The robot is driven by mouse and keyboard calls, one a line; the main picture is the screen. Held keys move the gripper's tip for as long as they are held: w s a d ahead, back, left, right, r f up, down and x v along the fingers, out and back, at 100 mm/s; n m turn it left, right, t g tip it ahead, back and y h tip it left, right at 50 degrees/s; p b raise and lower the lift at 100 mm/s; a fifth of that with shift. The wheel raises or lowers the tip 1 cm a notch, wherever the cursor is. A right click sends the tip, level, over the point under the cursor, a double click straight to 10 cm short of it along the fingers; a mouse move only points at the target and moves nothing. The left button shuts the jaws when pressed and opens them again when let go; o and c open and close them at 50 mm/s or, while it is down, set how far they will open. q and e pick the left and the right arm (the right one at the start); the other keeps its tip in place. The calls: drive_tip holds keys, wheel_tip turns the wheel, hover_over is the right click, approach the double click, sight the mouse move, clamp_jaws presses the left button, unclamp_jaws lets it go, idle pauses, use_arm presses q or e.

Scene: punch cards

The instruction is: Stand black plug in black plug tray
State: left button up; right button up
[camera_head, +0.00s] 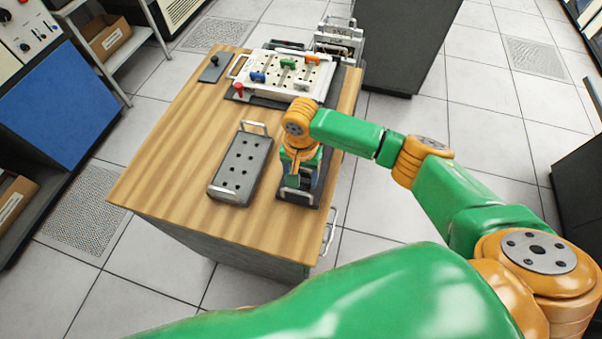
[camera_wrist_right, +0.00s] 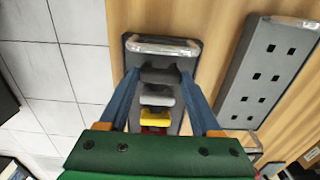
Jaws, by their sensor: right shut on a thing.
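My right gripper (camera_head: 297,178) reaches down over a narrow dark rack (camera_head: 285,198) at the table's right edge. In the right wrist view its blue fingers (camera_wrist_right: 160,76) are shut on a black plug (camera_wrist_right: 160,75), at the handle end of the rack (camera_wrist_right: 132,60). Grey, yellow and red pieces (camera_wrist_right: 155,115) sit in line behind it. I cannot tell whether the plug is clear of the rack. A small dark tray (camera_head: 207,75) with a dark knob (camera_head: 214,60) lies at the table's back left; whether it is the black plug tray is unclear. My left gripper is out of view.
A grey tray with several holes (camera_head: 238,172) and a handle lies left of the gripper. A white pegboard (camera_head: 300,78) with coloured plugs stands at the back; a red knob (camera_head: 239,88) is at its left. The wooden table top (camera_head: 170,150) is clear at left.

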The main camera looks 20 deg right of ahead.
drive_tip(key=shift+f, duration=0.75)
idle(0.5)
drive_tip(key=o, duration=1.2)
wheel_tip(320, 180, up, 7)
